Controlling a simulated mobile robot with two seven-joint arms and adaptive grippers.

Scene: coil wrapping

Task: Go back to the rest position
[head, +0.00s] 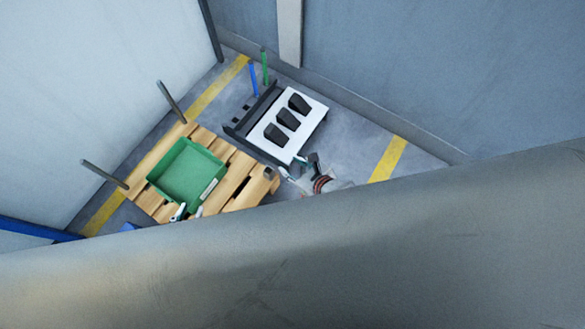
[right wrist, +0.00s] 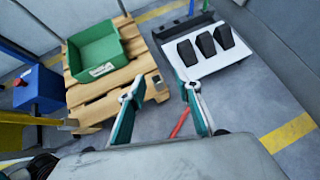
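My left gripper (head: 188,212) is at the front edge of the wooden pallet in the head view, just below the green bin. Two light tips show apart with nothing between them; the rest is hidden by a large grey surface. My right gripper (head: 293,168) is to the right of the pallet, close to the near edge of the white-topped stand. In the right wrist view, the teal fingers of my right gripper (right wrist: 161,98) are spread wide and empty, with floor between them.
A green bin (head: 186,172) sits on the wooden pallet (head: 237,179). A white-topped stand (head: 267,132) holds three black blocks. A large grey surface (head: 300,260) fills the lower head view. A blue box (right wrist: 38,90) stands left of the pallet. Floor at right is clear.

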